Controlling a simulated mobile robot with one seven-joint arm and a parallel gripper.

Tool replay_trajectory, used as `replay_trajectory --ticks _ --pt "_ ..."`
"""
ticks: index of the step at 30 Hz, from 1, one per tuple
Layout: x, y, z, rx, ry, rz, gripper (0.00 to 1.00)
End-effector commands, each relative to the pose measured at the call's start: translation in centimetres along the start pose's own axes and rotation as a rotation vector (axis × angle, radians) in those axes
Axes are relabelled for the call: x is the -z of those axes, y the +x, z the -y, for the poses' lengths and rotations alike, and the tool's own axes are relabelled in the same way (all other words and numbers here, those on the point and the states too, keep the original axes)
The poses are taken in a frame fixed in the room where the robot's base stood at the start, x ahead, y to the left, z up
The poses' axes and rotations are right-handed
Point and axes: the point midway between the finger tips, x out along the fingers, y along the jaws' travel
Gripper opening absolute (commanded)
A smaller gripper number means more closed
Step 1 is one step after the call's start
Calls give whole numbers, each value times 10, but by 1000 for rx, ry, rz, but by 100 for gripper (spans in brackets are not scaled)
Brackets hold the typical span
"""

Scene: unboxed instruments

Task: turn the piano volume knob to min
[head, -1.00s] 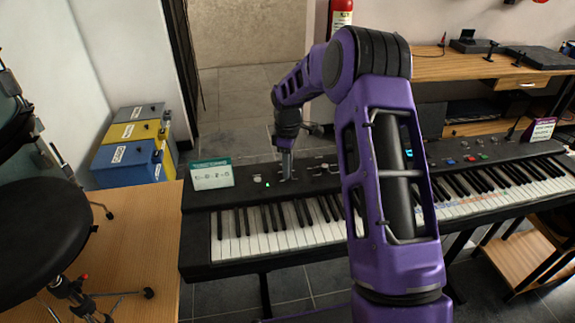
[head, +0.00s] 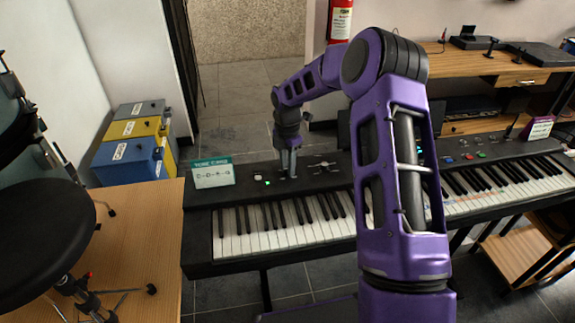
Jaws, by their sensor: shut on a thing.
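The black piano (head: 230,196) stands across the middle of the head view, with its keys toward me. Its top panel carries small controls, a white button and a green light near the left. My gripper (head: 292,172) points down at this panel, just right of the green light. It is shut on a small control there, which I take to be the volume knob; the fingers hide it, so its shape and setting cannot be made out. My purple arm covers the right part of the panel and some keys.
A white and green card (head: 213,174) stands on the piano's left end. A black stool (head: 35,240) and coloured boxes (head: 130,155) are at the left.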

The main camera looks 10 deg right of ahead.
Motion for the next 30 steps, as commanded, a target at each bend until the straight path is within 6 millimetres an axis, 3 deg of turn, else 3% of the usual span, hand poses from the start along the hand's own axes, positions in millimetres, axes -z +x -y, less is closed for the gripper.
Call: replay_trajectory --ticks 30 --pt "-1 0 0 -1 -962 1 0"
